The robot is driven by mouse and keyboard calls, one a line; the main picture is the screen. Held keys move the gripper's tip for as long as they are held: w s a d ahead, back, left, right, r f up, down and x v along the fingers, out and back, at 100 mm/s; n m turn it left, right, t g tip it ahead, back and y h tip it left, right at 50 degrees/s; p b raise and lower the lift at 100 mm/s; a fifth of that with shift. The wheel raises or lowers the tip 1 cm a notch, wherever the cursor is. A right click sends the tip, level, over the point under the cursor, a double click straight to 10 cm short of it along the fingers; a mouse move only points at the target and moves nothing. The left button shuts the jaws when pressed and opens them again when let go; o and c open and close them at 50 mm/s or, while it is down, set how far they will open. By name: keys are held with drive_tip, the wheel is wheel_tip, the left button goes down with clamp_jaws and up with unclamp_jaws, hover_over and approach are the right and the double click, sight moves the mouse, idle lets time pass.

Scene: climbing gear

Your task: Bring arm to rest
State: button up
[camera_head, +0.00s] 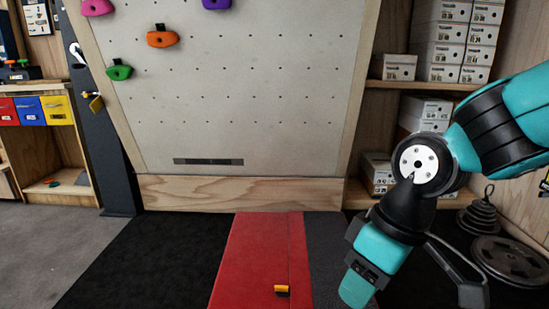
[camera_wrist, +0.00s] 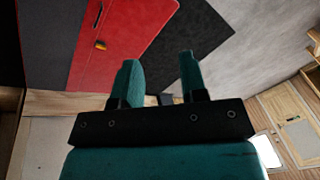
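My arm is teal and black and reaches in from the right side of the head view, bent downward. My gripper (camera_head: 357,289) points down at the lower right, in front of the dark floor mat beside the red mat. In the wrist view its two teal fingers (camera_wrist: 160,72) stand apart with a clear gap between them. Nothing shows between the fingers. The gripper touches nothing that I can see.
A red mat (camera_head: 246,262) lies ahead, with a small yellow and dark object (camera_head: 282,291) on it. A climbing wall (camera_head: 235,110) stands behind. Shelves with boxes (camera_head: 440,45) and weight plates (camera_head: 508,258) are at right. Coloured bins (camera_head: 30,112) are at left.

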drive_tip(key=s+d+r+m, duration=0.2)
drive_tip(key=s+d+r, duration=0.15)
drive_tip(key=s, duration=0.55)
wheel_tip(320, 180, up, 38)
drive_tip(key=p, duration=3.8)
drive_tip(key=shift+w+a+y, duration=0.2)
drive_tip(key=shift+w+y, duration=0.1)
drive_tip(key=shift+f, duration=0.1)
